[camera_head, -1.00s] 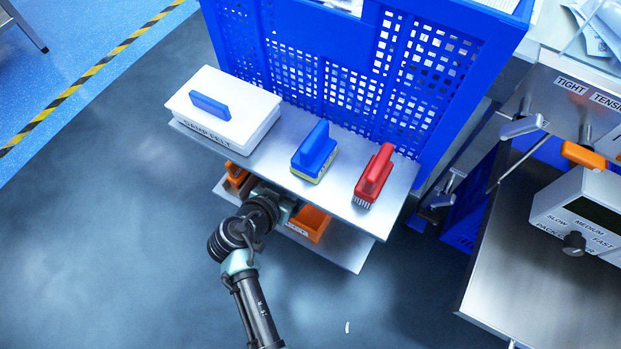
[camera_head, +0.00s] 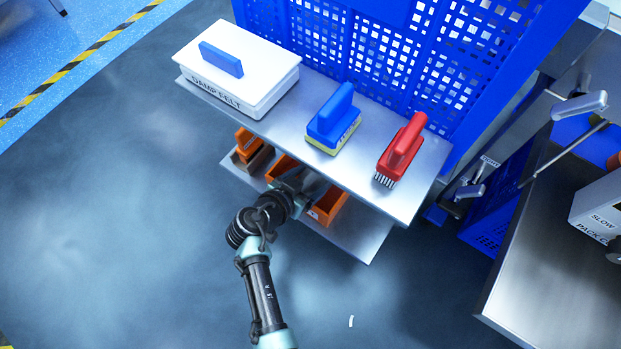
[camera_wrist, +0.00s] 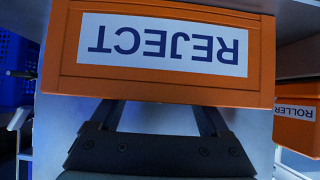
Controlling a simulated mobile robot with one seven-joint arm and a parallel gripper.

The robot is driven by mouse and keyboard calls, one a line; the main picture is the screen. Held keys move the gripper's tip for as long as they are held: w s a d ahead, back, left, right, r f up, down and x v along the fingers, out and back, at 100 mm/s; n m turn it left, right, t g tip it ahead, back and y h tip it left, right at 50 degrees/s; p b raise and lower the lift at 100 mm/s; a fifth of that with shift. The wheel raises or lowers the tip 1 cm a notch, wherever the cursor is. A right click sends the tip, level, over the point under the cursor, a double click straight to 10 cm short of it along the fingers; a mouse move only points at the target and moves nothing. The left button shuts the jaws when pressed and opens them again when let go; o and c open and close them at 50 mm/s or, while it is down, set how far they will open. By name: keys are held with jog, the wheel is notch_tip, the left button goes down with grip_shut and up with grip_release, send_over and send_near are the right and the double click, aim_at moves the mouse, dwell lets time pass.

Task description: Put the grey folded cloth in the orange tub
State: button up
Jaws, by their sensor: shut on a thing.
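My gripper (camera_head: 308,190) is in among the orange tubs on the lower shelf, under the upper one. In the wrist view, its two dark fingers (camera_wrist: 160,118) stand apart and their tips pass out of sight behind the edge of an orange tub (camera_wrist: 68,60). That tub's REJECT label reads upside down. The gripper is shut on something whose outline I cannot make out. A pale grey surface shows between and beside the fingers; I cannot tell if it is the cloth. No grey folded cloth is clearly visible in the head view.
Another orange tub, labelled ROLLER (camera_wrist: 297,130), stands at the right. The upper shelf (camera_head: 275,125) overhangs the tubs and carries a white DAMP FELT box (camera_head: 270,90), a blue-handled pad (camera_head: 333,120) and a red brush (camera_head: 402,148). Open floor lies in front.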

jog(key=shift+f+b, duration=0.6)
jog(key=shift+b, duration=0.15)
jog(key=o, duration=1.3)
jog(key=shift+f, duration=0.1)
jog(key=shift+r+p, duration=0.45)
jog(key=shift+p, duration=0.05)
jog(key=p+v, duration=0.6)
jog(key=v, duration=0.6)
jog(key=shift+r+p, duration=0.3)
jog(key=shift+r, duration=0.05)
